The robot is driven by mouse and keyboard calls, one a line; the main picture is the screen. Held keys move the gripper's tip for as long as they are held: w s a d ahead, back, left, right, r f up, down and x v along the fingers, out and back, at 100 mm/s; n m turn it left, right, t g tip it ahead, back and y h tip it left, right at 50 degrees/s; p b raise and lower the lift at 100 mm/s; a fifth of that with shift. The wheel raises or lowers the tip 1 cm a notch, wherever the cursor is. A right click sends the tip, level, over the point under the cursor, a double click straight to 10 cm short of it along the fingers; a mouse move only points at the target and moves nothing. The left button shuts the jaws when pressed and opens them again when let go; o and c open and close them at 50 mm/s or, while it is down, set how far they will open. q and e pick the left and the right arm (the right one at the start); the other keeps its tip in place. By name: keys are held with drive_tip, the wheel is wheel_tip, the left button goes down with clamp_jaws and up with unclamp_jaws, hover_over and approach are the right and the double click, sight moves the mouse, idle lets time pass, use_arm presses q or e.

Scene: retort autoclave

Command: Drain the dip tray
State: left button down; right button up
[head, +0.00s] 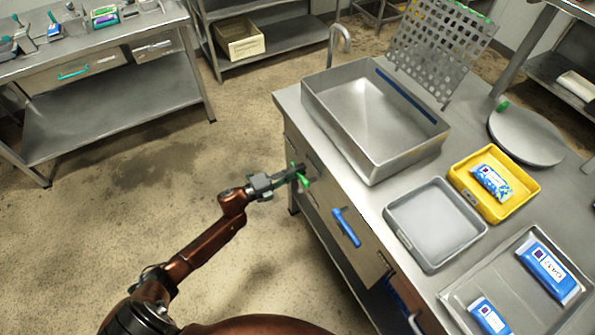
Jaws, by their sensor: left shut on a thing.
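A deep steel basin (345,125), which looks like the dip tray, stands at the back left of the steel bench. A blue strip runs along its inner back wall. I cannot tell whether liquid is in it. My left gripper (299,177) is at the bench's left front face, below the basin's near left corner. It is shut on a small green handle (304,182), which the fingers partly hide. My right gripper is not in view.
A grey tray (433,222), a yellow tray (487,212) with a blue packet, and a larger steel tray (458,296) with blue packets fill the bench's right part. A blue drawer handle (346,227) sticks out near my left gripper. The floor at left is clear.

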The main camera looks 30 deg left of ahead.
use_arm(q)
drive_tip(key=shift+a, duration=0.1)
drive_tip(key=c, duration=1.8)
unclamp_jaws()
drive_tip(key=v, duration=1.1)
drive_tip(key=shift+s+a, duration=0.25)
drive_tip(key=shift+s, duration=0.1)
